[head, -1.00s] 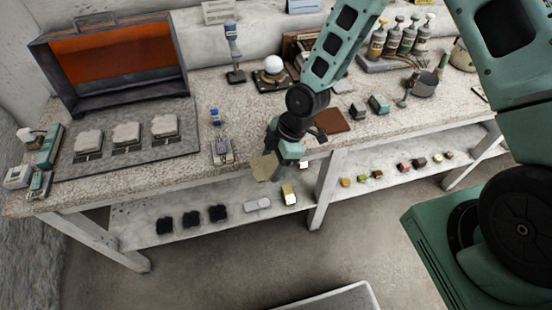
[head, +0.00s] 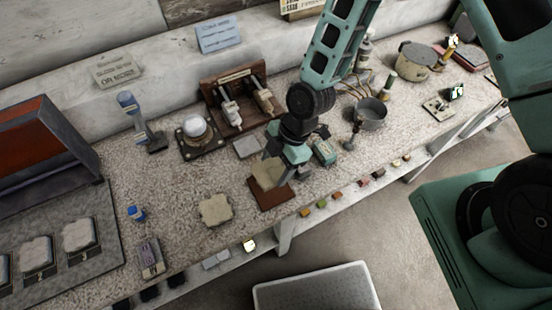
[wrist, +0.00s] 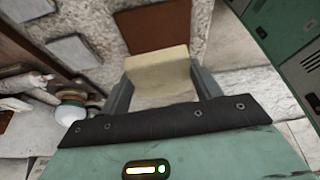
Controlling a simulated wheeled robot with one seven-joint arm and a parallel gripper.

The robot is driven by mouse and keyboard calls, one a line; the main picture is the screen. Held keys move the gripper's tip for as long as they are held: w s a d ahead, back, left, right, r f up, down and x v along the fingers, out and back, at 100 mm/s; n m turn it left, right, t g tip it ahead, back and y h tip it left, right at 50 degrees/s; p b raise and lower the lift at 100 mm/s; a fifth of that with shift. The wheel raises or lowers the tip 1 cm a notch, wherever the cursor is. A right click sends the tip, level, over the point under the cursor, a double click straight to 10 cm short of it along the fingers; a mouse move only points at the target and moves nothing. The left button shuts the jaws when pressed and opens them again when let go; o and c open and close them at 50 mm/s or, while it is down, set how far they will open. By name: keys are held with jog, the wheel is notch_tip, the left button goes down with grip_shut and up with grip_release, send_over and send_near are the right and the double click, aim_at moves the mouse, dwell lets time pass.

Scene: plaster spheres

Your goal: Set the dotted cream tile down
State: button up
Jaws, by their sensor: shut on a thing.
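A cream tile (head: 266,174) is held in my gripper (head: 278,163), above the bench. In the wrist view the cream tile (wrist: 158,72) sits between both fingers of my gripper (wrist: 163,88); its dots cannot be made out. The gap between tile and brown square cannot be judged exactly. A second pale, scallop-edged piece (head: 215,209) lies on the bench to the left.
A grey square (head: 247,147) and a green box (head: 325,152) lie close to my gripper. A white sphere on a stand (head: 195,128) and a brown rack (head: 235,98) stand behind. A grey pot (head: 370,114) is to the right. Open bench lies around the pale piece.

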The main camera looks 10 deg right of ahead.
aim_at(278, 168)
jog(key=shift+f, duration=0.15)
notch_tip(278, 168, down, 5)
jog(key=b, duration=0.5)
jog(key=shift+f, duration=0.2)
jog(key=shift+f+b, duration=0.7)
jog(key=shift+b, duration=0.05)
dwell(1.7)
jog(key=o, duration=1.2)
jog(key=shift+r, duration=0.1)
jog(key=shift+r+p, duration=1.45)
jog(key=shift+r, duration=0.5)
jog(key=shift+r, duration=0.1)
